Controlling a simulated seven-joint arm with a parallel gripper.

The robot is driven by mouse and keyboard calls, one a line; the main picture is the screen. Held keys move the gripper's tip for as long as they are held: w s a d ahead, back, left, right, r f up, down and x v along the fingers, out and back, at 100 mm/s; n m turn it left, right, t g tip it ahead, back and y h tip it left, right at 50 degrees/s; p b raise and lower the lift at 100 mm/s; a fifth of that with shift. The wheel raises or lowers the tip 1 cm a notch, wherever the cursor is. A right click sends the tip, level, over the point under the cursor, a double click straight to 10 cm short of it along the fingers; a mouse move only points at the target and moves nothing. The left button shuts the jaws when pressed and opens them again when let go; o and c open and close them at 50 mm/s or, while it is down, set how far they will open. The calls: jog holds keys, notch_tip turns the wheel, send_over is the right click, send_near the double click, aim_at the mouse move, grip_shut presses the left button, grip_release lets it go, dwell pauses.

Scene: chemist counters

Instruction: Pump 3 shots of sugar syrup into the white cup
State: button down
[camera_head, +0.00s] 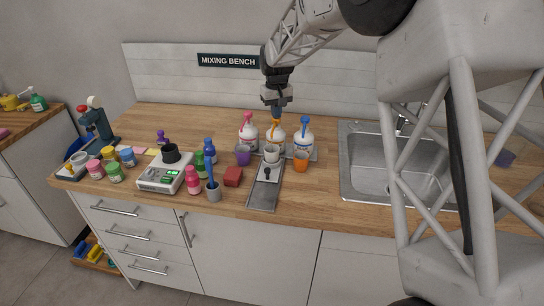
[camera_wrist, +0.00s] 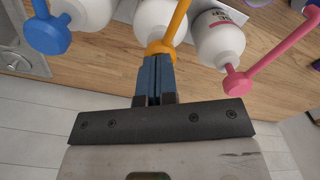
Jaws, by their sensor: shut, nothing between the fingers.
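Three white pump bottles stand in a row at the back of the wooden counter. They have a pink pump (camera_head: 248,118), an orange pump (camera_head: 274,127) and a blue pump (camera_head: 305,121). Their labels are not fully readable. The white cup (camera_head: 271,153) stands in front of the orange-pump bottle, near its spout. My gripper (camera_head: 277,111) points down above the orange pump, with its fingers shut and empty. In the wrist view its blue fingertips (camera_wrist: 157,60) are at the orange pump's head (camera_wrist: 160,48); I cannot tell whether they touch.
A purple cup (camera_head: 243,155) and an orange cup (camera_head: 301,161) stand on either side of the white cup. A grey tray (camera_head: 262,195) with a dark-knobbed tool lies in front. A scale (camera_head: 160,178) and several coloured bottles stand left; a sink (camera_head: 365,180) is right.

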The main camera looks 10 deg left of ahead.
jog(key=shift+f, duration=0.2)
jog(key=shift+r, duration=1.9)
jog(key=shift+f, duration=1.8)
jog(key=shift+r, duration=1.75)
jog(key=shift+r, duration=0.15)
jog(key=shift+r, duration=2.85)
jog(key=shift+d, duration=0.1)
